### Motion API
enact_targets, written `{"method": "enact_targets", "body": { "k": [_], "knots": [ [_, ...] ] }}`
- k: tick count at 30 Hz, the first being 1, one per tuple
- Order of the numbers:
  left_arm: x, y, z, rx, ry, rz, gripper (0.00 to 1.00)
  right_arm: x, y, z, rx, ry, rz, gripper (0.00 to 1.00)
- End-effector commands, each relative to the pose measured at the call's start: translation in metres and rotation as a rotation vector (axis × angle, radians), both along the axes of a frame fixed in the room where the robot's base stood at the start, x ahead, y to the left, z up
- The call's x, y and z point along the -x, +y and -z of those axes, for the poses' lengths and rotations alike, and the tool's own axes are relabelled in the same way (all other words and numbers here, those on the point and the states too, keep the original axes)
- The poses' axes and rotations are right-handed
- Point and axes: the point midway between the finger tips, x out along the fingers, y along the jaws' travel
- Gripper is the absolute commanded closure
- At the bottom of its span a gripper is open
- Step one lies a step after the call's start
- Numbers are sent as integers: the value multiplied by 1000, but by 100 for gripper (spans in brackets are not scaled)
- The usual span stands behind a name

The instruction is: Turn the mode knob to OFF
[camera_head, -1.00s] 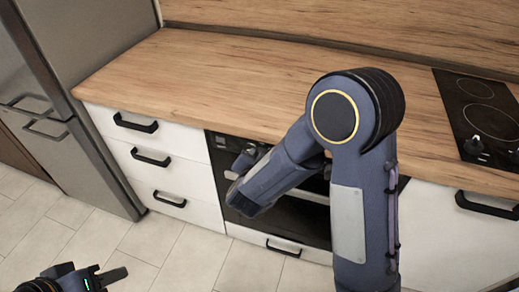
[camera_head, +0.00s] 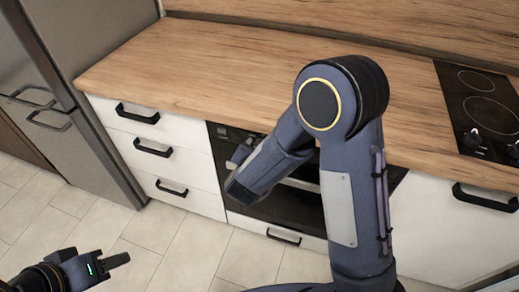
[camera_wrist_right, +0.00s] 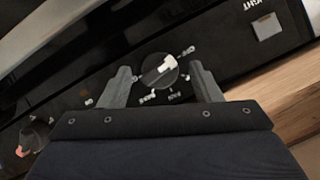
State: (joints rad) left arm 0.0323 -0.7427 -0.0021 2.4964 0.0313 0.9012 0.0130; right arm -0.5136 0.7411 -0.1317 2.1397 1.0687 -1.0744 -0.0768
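A round dark knob (camera_wrist_right: 160,76) with a white bar on its face shows in the right wrist view, on the black oven panel. A second knob (camera_wrist_right: 35,134) with a reddish mark sits at the lower left. In the head view, my right arm hides much of the oven (camera_head: 300,205) front. My left gripper (camera_head: 110,262) is at the lower left, away from the oven; its finger gap is unclear.
A wooden worktop (camera_head: 210,75) runs above the oven. White drawers (camera_head: 160,158) with black handles stand to its left, beside a grey fridge (camera_head: 85,60). A black hob (camera_head: 480,105) is at the right. A light square (camera_wrist_right: 267,27) shows on the oven panel.

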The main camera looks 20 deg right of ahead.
Motion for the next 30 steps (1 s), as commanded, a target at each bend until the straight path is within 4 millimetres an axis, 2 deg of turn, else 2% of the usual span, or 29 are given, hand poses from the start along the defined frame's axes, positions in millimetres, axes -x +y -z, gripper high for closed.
{"method": "enact_targets", "body": {
  "k": [8,21,30],
  "knots": [
    [0,0,-1,0,0,0,64,6,3,-4,-1,0,-2,42],
    [0,0,-7,0,0,0,64,59,29,-32,-1,0,-2,42],
    [0,0,-7,0,0,0,64,64,30,-34,0,0,0,42]
  ]
}}
